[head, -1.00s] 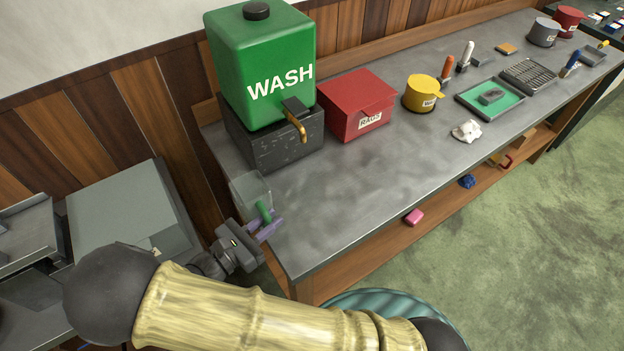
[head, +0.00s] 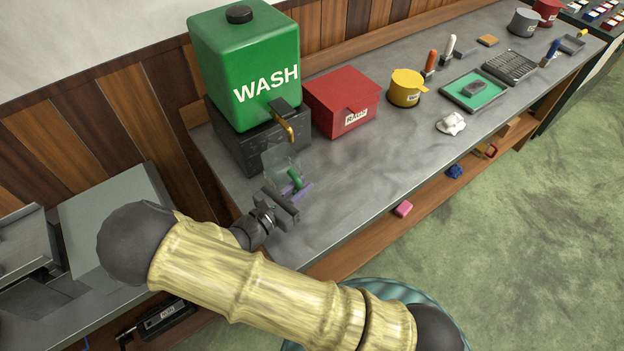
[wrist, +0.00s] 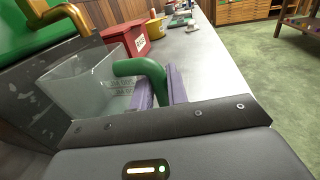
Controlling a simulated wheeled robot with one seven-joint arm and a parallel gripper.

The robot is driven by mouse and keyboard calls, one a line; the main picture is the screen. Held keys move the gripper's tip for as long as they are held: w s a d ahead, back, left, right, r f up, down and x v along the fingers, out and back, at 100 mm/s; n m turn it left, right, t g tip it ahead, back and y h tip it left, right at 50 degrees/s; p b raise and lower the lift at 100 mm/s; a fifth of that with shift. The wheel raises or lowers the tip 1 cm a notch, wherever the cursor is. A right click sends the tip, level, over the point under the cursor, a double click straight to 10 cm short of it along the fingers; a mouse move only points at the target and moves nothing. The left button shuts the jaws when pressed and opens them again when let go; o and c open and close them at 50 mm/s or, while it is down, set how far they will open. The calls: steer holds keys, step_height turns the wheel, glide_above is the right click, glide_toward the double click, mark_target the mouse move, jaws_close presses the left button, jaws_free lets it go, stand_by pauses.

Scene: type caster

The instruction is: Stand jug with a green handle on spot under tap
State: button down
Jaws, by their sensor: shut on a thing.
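The clear jug (head: 277,160) has a green handle (head: 294,178), and my gripper (head: 296,188) is shut on that handle. In the wrist view the jug (wrist: 85,85) stands roughly upright, with the green handle (wrist: 150,72) between the purple fingers (wrist: 160,90). The green WASH tank (head: 250,70) sits on a dark block (head: 258,143). Its brass tap (head: 285,125) points down behind and above the jug; in the wrist view the tap (wrist: 75,15) shows just over the jug's far rim. The spot under the tap is hidden, and I cannot tell if the jug touches the bench.
A red RAGS box (head: 340,103) stands right of the tank, with a yellow pot (head: 406,88) beyond it. The grey bench top (head: 350,170) is clear in front of them. A white crumpled rag (head: 451,123) lies farther right.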

steer(key=shift+w+d+r, duration=0.1)
steer(key=shift+w+d, duration=0.15)
steer(key=x, duration=0.3)
steer(key=shift+p, duration=0.4)
steer(key=shift+w+d+f, duration=0.35)
steer(key=shift+f, duration=0.45)
steer(key=shift+f, duration=0.15)
steer(key=c, duration=1.4)
jaws_free()
steer(key=shift+a, duration=0.1)
